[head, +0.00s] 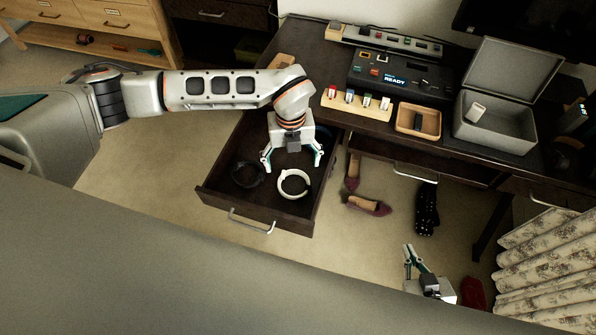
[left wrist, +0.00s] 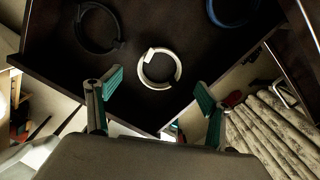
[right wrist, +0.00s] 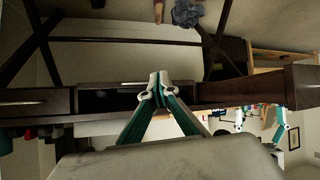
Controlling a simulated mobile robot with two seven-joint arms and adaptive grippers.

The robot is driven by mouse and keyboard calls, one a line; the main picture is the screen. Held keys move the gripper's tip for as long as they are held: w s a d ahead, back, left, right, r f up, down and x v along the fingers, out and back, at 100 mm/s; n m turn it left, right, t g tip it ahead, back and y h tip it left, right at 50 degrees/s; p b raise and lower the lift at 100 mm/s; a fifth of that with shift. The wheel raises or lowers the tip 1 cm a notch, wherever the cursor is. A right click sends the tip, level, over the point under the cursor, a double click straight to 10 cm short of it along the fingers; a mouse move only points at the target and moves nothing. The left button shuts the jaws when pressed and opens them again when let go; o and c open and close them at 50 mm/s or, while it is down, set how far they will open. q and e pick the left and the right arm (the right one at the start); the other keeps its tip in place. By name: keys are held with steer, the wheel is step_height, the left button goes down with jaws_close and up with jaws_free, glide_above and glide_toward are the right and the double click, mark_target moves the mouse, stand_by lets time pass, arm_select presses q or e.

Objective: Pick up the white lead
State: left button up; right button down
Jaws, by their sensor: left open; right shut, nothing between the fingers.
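The white lead (head: 294,183) is a coiled white ring lying flat in the open dark drawer (head: 222,197). It also shows in the left wrist view (left wrist: 146,73), near the middle. My left gripper (head: 292,165) is open and empty above the drawer, just over the white lead, with its fingers apart and not touching it. Its fingers also show in the left wrist view (left wrist: 155,100). My right gripper (head: 409,262) is at the lower right, low in front of the desk. In the right wrist view (right wrist: 157,80) its fingertips are together with nothing between them.
A black lead (head: 247,174) lies left of the white one in the drawer, and a blue lead (left wrist: 232,12) lies farther back. The desk holds a black console (head: 395,75), a wooden tray (head: 418,118) and an open grey box (head: 500,123). Shoes (head: 367,204) lie on the floor.

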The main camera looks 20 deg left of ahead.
mark_target(293, 183)
arm_select(q)
steer(key=shift+s+f, duration=0.15)
steer(key=shift+f, duration=0.45)
steer(key=shift+s+f, duration=0.15)
steer(key=shift+f, duration=0.45)
steer(key=f, duration=0.4)
steer(key=shift+w+d+f, duration=0.1)
steer(key=shift+w+f, duration=0.1)
steer(key=shift+f, duration=0.3)
steer(key=c, duration=1.2)
arm_select(e)
steer(key=shift+s+f, duration=0.45)
steer(key=shift+s, duration=0.3)
